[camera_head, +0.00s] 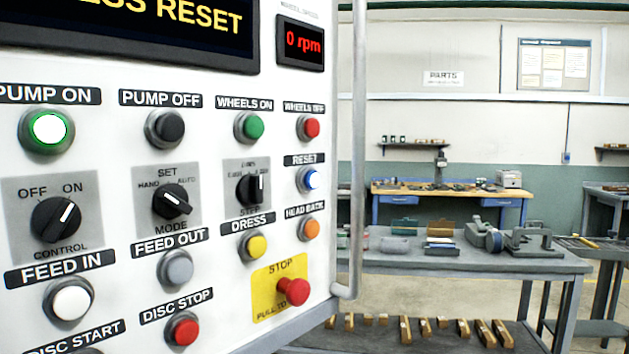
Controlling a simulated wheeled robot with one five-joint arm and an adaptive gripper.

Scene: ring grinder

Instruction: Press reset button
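The reset button (310,179) is a small blue button with a pale lit-looking middle, in a metal ring on the white control panel (105,165). Its label, RESET, sits just above it. It lies below the red WHEELS OFF button (309,127) and above the orange HEAD BACK button (310,229). The display (140,25) at the top reads part of a line ending in "RESET" in yellow. My gripper is not in view.
A red stop knob (293,291) sticks out on a yellow plate low on the panel. A vertical metal rail (356,150) runs along the panel's right edge. Behind, a grey workbench (530,263) with tools stands to the right, with open floor beyond.

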